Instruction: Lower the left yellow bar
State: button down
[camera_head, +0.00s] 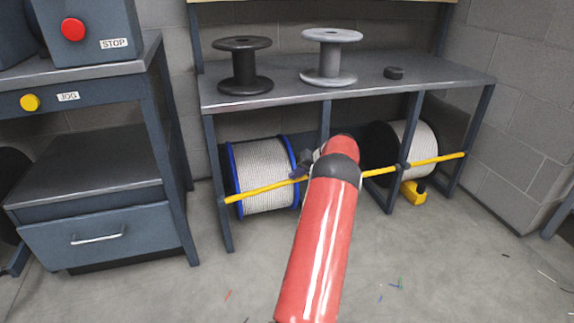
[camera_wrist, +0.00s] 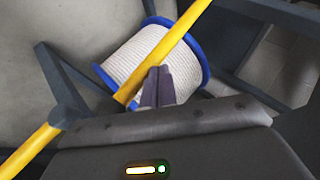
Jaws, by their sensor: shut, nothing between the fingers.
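The left yellow bar (camera_head: 255,189) runs across the front of the lower left bay of the bench, in front of a blue-rimmed spool of pale rope (camera_head: 264,175). The left yellow bar (camera_wrist: 165,52) crosses the wrist view diagonally, with the spool (camera_wrist: 135,50) behind it. My gripper (camera_head: 303,164) is by the right part of this bar, partly hidden by my red arm. In the wrist view my gripper's fingertips (camera_wrist: 158,72) are shut and empty, overlapping the bar's lower edge in the picture; I cannot tell whether they touch it.
A second yellow bar (camera_head: 435,159) crosses the right bay before a black-rimmed spool (camera_head: 415,142). A yellow object (camera_head: 412,193) lies below it. Empty spools (camera_head: 331,60) stand on the bench top (camera_head: 285,93). A drawer cabinet (camera_head: 100,235) stands left. Floor in front is mostly clear.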

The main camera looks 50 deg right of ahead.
jog(key=shift+t+y, duration=0.6)
jog(key=f, duration=0.3)
jog(key=f+b, duration=0.1)
jog(key=shift+s+d+f, duration=0.3)
jog(key=shift+d+f, duration=0.05)
jog(key=shift+f, duration=0.05)
jog(key=shift+f, duration=0.15)
